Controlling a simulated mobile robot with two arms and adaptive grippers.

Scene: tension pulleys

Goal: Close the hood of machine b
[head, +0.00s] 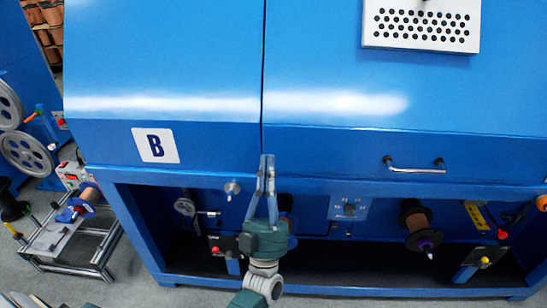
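Machine B is a blue machine with a white "B" plate (155,146) on its left front panel. Its hood (340,95) is the large blue panel right of a vertical seam, with a metal bar handle (415,165) near its lower edge. The hood is down over the front, its lower edge along the top of the open bay; I cannot tell whether a small gap is left. My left gripper (267,158) points up in front of the seam, left of the handle and apart from it. Its fingertips are together with nothing visible between them. My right gripper is not in view.
Below the hood, the open bay holds a dark spool (417,225), a small control panel (348,208) and levers. A knob (232,187) sticks out left of my gripper. A metal-framed cart (72,245) and grey wheels (27,154) stand at left. Grey floor lies in front.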

